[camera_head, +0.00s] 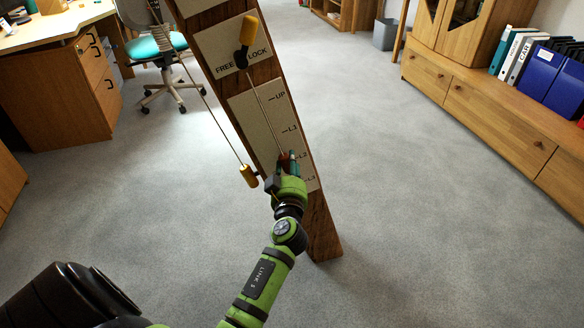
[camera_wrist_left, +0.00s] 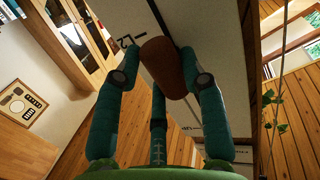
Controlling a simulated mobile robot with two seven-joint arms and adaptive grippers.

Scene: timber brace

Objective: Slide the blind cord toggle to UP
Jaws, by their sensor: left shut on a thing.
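The timber brace (camera_head: 320,222) leans across the middle of the head view. It carries a cream scale plate (camera_head: 255,125) marked UP, L1, L2 and L3 from top to bottom. The reddish-brown cord toggle (camera_head: 284,158) sits beside the L2 mark on a thin cord. My left gripper (camera_head: 288,166) is shut on it and partly hides it. In the left wrist view the toggle (camera_wrist_left: 168,66) is between the teal fingers, near the L2 mark. Above the scale is a FREE/LOCK plate (camera_head: 225,40) with a yellow-tipped black lever (camera_head: 248,32). My right gripper is not in view.
A yellow wooden cord pull (camera_head: 249,176) hangs just left of the scale, close to my left gripper. A desk (camera_head: 60,110) and teal chair (camera_head: 150,48) stand left. A low wooden cabinet (camera_head: 480,105) lines the right. Grey carpet around the brace is clear.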

